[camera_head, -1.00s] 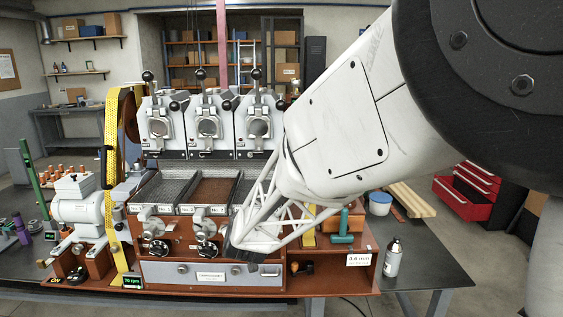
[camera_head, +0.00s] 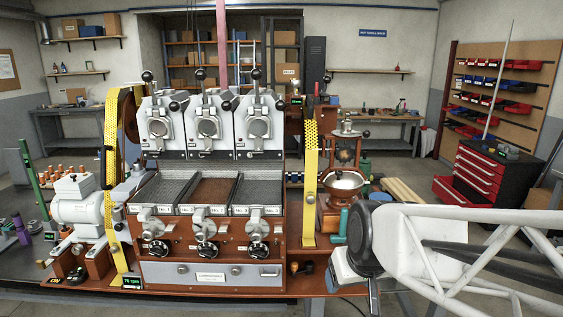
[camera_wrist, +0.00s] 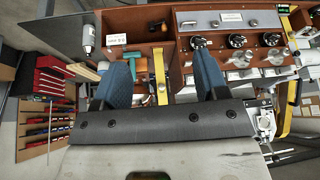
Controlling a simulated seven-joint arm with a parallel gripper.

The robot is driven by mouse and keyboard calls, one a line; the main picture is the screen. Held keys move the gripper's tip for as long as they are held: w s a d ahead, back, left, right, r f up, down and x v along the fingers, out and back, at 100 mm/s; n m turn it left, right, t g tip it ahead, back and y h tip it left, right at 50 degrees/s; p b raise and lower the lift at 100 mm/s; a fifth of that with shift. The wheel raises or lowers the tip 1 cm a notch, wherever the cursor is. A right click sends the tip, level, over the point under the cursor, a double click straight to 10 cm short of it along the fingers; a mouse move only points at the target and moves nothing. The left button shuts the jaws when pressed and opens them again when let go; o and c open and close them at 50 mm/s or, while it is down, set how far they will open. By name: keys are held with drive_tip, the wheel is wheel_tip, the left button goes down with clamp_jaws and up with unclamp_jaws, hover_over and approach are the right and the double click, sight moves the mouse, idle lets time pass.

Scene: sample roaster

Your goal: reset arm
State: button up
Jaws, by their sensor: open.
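The sample roaster (camera_head: 208,240) stands on the bench with three white drum units (camera_head: 207,128) above and three cooling trays (camera_head: 208,191) below. It is now unobstructed in the head view. My arm (camera_head: 430,240) is at the lower right of that view, right of the roaster. In the wrist view my gripper (camera_wrist: 151,57) shows two blue fingers set wide apart. It is open, with nothing held between them. The roaster's front drawer (camera_wrist: 228,20) and knobs appear beyond the fingers, upside down.
A grinder (camera_head: 342,185) stands right of the roaster, near my arm. A yellow strap (camera_head: 310,190) stands between them. A red drawer cabinet (camera_head: 480,175) stands at the back right.

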drive_tip(key=s+d+m+g, duration=0.1)
drive_tip(key=s+d, duration=0.1)
drive_tip(key=s, duration=0.4)
drive_tip(key=s+d+m+g+h, duration=0.1)
drive_tip(key=s+d, duration=0.2)
drive_tip(key=s, duration=0.2)
drive_tip(key=shift+s+d+f+g, duration=0.2)
drive_tip(key=shift+s+d+g, duration=0.1)
drive_tip(key=shift+s, duration=0.1)
idle(0.3)
